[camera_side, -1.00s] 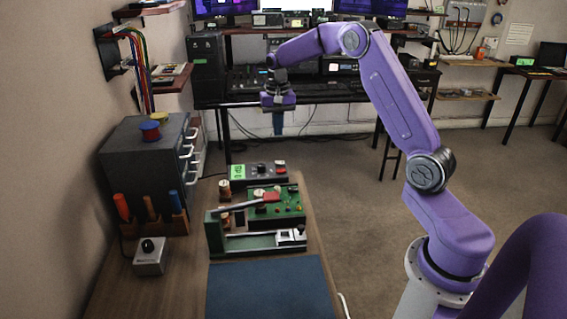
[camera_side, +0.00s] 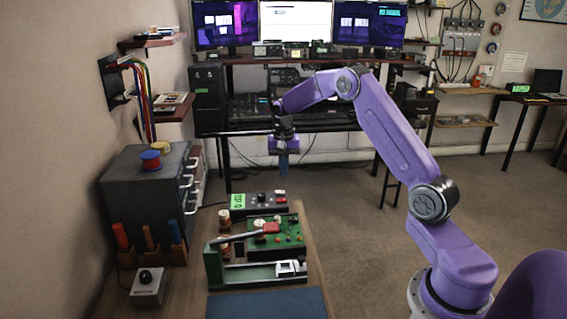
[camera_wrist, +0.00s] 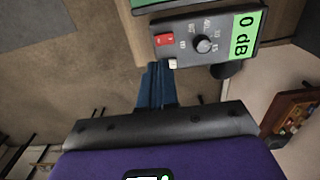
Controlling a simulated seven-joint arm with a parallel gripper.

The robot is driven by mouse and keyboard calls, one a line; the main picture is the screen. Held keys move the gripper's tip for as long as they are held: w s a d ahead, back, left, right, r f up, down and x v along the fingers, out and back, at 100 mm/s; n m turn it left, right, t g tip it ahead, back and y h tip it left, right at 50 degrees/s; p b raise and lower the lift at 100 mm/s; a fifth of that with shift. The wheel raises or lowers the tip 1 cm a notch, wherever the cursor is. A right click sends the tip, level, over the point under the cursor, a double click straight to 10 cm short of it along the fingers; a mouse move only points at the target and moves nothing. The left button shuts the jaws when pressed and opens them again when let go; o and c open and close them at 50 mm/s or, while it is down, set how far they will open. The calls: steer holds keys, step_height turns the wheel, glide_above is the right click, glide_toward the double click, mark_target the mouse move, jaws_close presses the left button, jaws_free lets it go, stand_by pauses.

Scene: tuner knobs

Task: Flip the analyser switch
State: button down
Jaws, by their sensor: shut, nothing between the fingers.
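The analyser is a dark grey box (camera_side: 268,207) with a green display, at the far end of the bench. In the wrist view the box (camera_wrist: 220,54) shows a "0 dB" display (camera_wrist: 243,34), a black knob (camera_wrist: 203,45), a red rocker switch (camera_wrist: 164,40) and a small white button (camera_wrist: 172,63).
A green circuit board (camera_side: 288,239) and a green-based lever device (camera_side: 255,275) with a red handle stand nearer on the bench. A grey drawer cabinet (camera_side: 140,190) and a small knob box (camera_side: 148,288) are at left. Open floor lies right of the bench.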

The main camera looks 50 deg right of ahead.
mark_target(278, 201)
step_height(278, 201, down, 9)
steer(key=shift+f, duration=0.15)
stand_by(0.4)
steer(key=shift+s+d+f+t+y, duration=0.2)
steer(key=shift+f+t+y, duration=0.2)
steer(key=shift+f, duration=0.15)
steer(key=shift+w+a, duration=0.1)
steer(key=shift+a, duration=0.1)
steer(key=shift+w+a+r, duration=0.2)
steer(key=shift+w+a, duration=0.35)
steer(key=shift+a, duration=0.2)
step_height(278, 201, up, 14)
steer(key=d, duration=0.1)
steer(key=shift+s+d+r, duration=0.25)
steer(key=shift+s+d, duration=0.15)
steer(key=shift+s, duration=0.05)
